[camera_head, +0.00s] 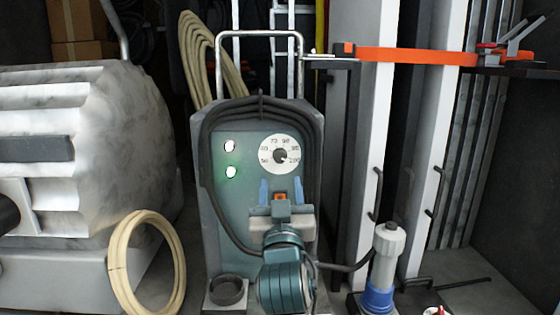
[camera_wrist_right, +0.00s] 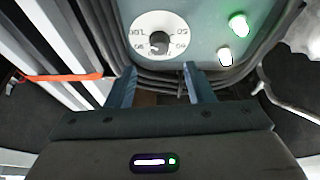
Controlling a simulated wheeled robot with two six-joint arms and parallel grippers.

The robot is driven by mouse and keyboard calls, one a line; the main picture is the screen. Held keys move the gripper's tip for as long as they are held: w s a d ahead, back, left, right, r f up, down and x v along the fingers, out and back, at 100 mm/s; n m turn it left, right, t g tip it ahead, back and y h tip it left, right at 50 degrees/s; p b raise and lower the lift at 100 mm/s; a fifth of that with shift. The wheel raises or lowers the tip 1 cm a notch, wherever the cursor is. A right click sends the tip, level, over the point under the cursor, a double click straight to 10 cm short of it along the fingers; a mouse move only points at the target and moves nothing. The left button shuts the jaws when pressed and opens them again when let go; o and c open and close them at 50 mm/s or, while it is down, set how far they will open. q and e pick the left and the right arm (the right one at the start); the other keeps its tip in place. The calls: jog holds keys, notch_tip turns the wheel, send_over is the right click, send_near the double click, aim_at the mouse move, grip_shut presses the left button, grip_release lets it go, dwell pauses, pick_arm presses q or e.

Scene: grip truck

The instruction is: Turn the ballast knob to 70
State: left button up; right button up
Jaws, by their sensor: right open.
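The ballast knob (camera_head: 280,156) is a small dark knob at the middle of a round white dial (camera_head: 264,162) on the front of a grey-green ballast box (camera_head: 230,205). The dial has printed numbers, with 70 near its top. The knob seems to point to the lower right, near 100, but it is too small to be sure. My right gripper (camera_head: 281,191) is open and empty, its blue fingers just below the dial. In the right wrist view the fingers (camera_wrist_right: 159,85) point toward the knob (camera_wrist_right: 159,43) and are apart from it. My left gripper is out of view.
Two lit lamps (camera_head: 230,159) sit left of the dial. A black cable (camera_head: 208,150) loops over the box, under a metal handle (camera_head: 258,34). A coiled tan hose (camera_head: 118,262) stands at left. An orange clamp bar (camera_head: 415,55) crosses the white posts at right.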

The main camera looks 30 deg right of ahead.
aim_at(280, 159)
jog(key=p+x, duration=0.2)
jog(key=x, duration=0.4)
jog(key=shift+w+d+r, duration=0.15)
jog(key=shift+w+d, duration=0.05)
jog(key=shift+w, duration=0.05)
jog(key=shift+w+d+p, duration=0.3)
jog(key=shift+w+p, duration=0.05)
jog(key=shift+w, duration=0.05)
jog(key=shift+r, duration=0.1)
jog(key=c, duration=1)
